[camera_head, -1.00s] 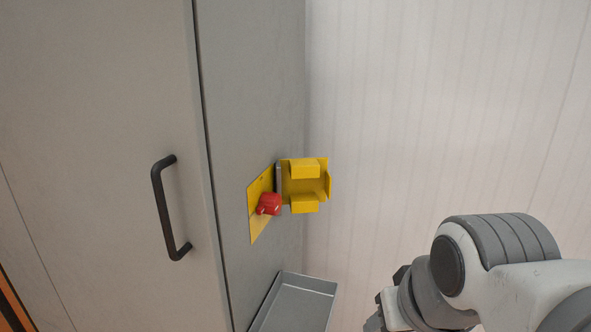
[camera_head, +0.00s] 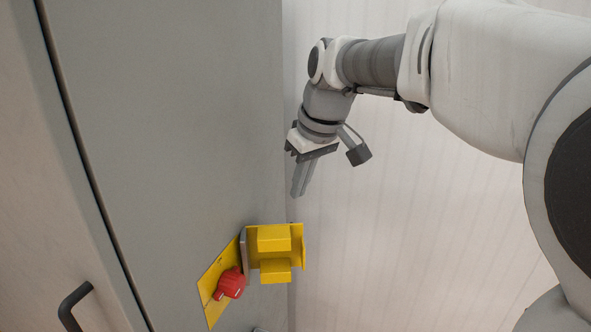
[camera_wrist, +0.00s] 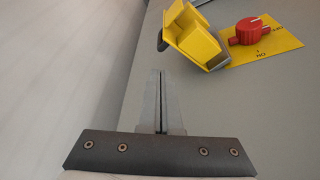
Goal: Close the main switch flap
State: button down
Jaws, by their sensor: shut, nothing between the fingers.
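The yellow main switch flap (camera_head: 273,238) stands open on its hinge, sticking out from the grey cabinet side, to the right of the yellow switch plate (camera_head: 212,281). The red rotary knob (camera_head: 231,284) sits on that plate. In the wrist view the flap (camera_wrist: 200,40) is at top centre, with the red knob (camera_wrist: 250,30) and plate (camera_wrist: 280,44) to its right. My gripper (camera_head: 298,192) is above the flap in the head view, fingers pointing down, apart from it. In the wrist view my gripper (camera_wrist: 160,75) has its fingers together, holding nothing.
The grey cabinet side (camera_head: 170,120) runs along the left of my gripper. A black door handle (camera_head: 72,305) is at lower left. A pale ribbed wall (camera_head: 400,230) lies behind, with open space right of the flap.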

jog(key=x, duration=1)
jog(key=shift+w+a+p, duration=0.2)
jog(key=shift+w+p, duration=0.1)
jog(key=shift+p, duration=0.1)
